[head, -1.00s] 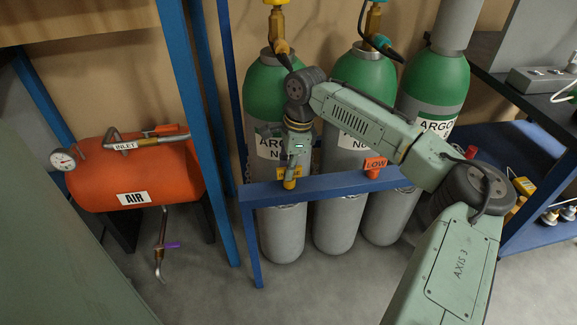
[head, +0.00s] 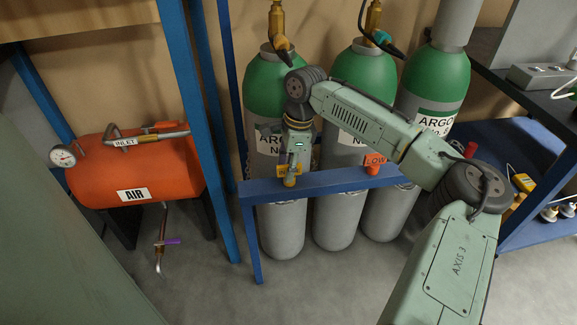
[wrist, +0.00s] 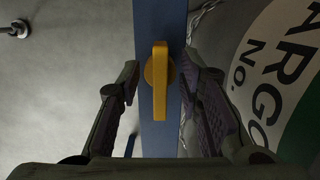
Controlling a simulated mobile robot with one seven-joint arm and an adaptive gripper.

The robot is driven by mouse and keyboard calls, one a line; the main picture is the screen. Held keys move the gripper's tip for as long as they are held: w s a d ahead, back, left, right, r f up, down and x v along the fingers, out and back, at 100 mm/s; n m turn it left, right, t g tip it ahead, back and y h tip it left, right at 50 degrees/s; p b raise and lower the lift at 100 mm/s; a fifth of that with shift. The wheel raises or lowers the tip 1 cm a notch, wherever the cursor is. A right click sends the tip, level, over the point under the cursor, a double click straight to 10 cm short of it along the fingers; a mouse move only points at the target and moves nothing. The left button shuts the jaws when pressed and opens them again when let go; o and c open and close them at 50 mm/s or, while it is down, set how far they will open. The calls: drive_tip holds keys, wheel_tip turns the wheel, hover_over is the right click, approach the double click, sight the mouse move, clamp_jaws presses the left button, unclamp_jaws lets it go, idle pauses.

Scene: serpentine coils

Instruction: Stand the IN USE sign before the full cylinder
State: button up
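A yellow sign (wrist: 158,82) stands on the blue rail (wrist: 145,20), seen from above in the wrist view; no lettering on it is legible. It also shows in the head view (head: 290,182), partly covered by my gripper (head: 293,171). My gripper (wrist: 163,80) is open, with one finger on each side of the sign and gaps between. Three green and grey argon cylinders stand behind the rail: left (head: 280,220), middle (head: 335,225) and right (head: 385,215). The left one is nearest the yellow sign. I cannot tell which cylinder is full.
An orange LOW sign (head: 375,163) stands on the rail before the middle cylinder. An orange air tank (head: 150,175) is at the left beyond a blue post (head: 190,110). A blue shelf (head: 530,150) with tools is at the right. The floor in front is clear.

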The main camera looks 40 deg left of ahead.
drive_tip(key=shift+r, duration=0.15)
wheel_tip(320, 180, up, 12)
drive_tip(key=w+d, duration=0.1)
drive_tip(key=shift+w, duration=0.2)
drive_tip(key=shift+s+f, duration=0.1)
drive_tip(key=shift+f, duration=0.15)
